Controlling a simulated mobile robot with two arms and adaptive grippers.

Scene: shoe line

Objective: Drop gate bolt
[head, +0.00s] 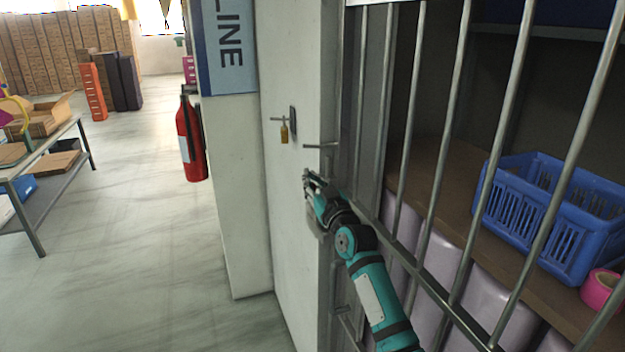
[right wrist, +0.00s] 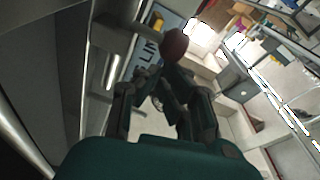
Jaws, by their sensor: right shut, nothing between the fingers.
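A barred metal gate (head: 414,135) fills the right of the head view. A short grey rod (head: 321,145), which looks like the gate bolt's handle, sticks out level to the left from the gate's edge. My right gripper (head: 307,178) is just below this rod, apart from it, shut and empty. In the right wrist view the gripper's fingers (right wrist: 165,90) point toward a dark red round knob (right wrist: 174,43) beyond them. The bolt's lower part is hidden or unclear. My left gripper is in neither view.
A brass padlock (head: 284,134) hangs from a hook on the white wall (head: 290,210) left of the gate. A red fire extinguisher (head: 189,138) is further left. Behind the bars are a blue crate (head: 530,222) and pink tape (head: 600,289).

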